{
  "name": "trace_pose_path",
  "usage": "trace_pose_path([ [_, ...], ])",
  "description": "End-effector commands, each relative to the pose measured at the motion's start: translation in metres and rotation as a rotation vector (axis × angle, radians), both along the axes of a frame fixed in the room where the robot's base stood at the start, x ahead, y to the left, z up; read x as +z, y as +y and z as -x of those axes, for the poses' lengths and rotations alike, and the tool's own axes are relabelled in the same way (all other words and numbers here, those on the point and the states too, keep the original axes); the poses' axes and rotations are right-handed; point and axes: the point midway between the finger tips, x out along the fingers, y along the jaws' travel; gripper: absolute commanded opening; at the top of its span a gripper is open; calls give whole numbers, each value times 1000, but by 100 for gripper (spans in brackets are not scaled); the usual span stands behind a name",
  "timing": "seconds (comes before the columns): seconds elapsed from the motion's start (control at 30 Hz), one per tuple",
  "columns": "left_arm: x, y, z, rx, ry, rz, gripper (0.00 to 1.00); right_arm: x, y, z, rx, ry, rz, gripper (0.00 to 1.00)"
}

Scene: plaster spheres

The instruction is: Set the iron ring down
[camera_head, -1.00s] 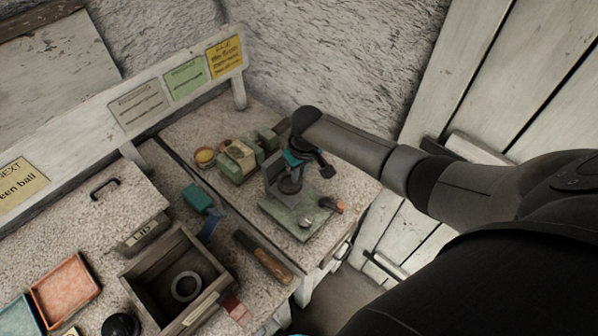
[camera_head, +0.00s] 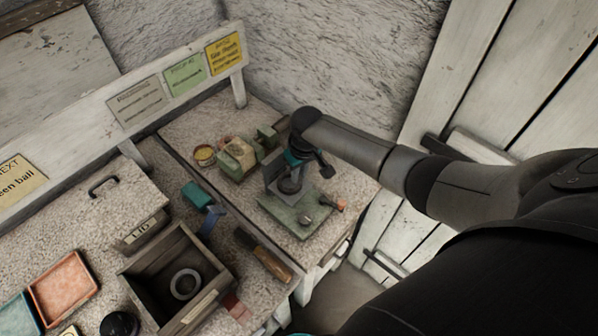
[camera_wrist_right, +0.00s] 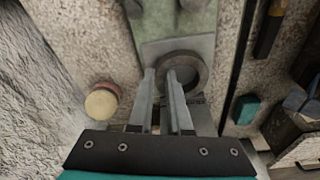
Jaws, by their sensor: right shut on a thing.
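The dark grey iron ring (camera_head: 290,185) is at my right gripper (camera_head: 289,174), over the grey and green stand (camera_head: 303,216) on the right part of the bench. In the right wrist view, the fingers (camera_wrist_right: 161,75) are shut on the near left wall of the ring (camera_wrist_right: 199,66), one fingertip inside its hole. The ring lies flat against the grey part of the stand in that view; I cannot tell whether it bears its weight there. My left gripper is not in view.
An open wooden box (camera_head: 136,278) holds a lighter grey ring (camera_head: 186,284). A wooden-handled tool (camera_head: 264,256), a teal block (camera_head: 196,195) and a green and cream object (camera_head: 237,158) lie nearby. A round yellow-topped pot (camera_head: 204,155) stands behind. The wall is close at the back.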

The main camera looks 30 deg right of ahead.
Motion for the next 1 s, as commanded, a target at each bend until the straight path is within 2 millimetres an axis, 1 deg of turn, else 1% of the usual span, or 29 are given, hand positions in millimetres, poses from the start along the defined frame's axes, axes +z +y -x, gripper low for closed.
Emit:
trace_pose_path([
  [0.13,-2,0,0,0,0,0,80,-3,0,-1,0,-2,-1,0],
  [0.17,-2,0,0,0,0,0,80,-3,0,-1,0,-2,-1,17],
  [0.47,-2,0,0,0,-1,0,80,-3,0,0,0,-1,0,51],
  [1.0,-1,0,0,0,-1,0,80,-2,0,0,0,1,1,51],
])
